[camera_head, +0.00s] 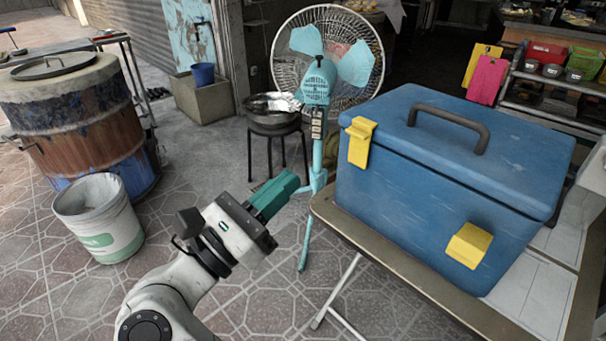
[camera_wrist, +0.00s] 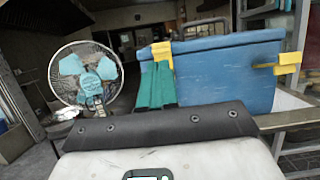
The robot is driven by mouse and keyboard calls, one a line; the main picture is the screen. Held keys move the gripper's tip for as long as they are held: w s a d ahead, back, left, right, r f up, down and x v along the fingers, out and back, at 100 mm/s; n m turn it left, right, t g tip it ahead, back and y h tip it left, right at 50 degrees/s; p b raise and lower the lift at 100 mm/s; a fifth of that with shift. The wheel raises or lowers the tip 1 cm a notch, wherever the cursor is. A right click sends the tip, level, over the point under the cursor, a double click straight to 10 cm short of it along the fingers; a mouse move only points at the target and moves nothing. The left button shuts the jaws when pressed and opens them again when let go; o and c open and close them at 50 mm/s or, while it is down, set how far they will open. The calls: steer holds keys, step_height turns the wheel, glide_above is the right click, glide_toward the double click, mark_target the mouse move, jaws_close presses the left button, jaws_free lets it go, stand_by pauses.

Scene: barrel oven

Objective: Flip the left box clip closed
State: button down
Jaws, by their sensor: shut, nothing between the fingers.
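A blue box (camera_head: 430,200) with a lid and dark handle stands on a table. Its left yellow clip (camera_head: 358,150) is upright on the front face, its upper end reaching the lid's edge; I cannot tell whether it lies fully flush. The right yellow clip (camera_head: 468,245) sticks outward from the box, lower than the lid seam. My gripper (camera_head: 296,182) has green fingers, shut and empty, left of the box and apart from it in the head view. In the wrist view, its fingertips (camera_wrist: 160,66) overlap the lower part of the left clip (camera_wrist: 162,50); contact cannot be told.
The table (camera_head: 420,280) has its near left corner by my gripper. A teal fan (camera_head: 318,80) stands behind it. A stool with a pan (camera_head: 272,110), a white bucket (camera_head: 98,218) and a barrel oven (camera_head: 75,125) are at left. Floor between them is open.

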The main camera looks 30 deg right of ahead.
steer(key=shift+s+a, duration=0.2)
steer(key=shift+a, duration=0.45)
steer(key=shift+s+a, duration=0.15)
steer(key=shift+a, duration=0.5)
steer(key=shift+d, duration=0.1)
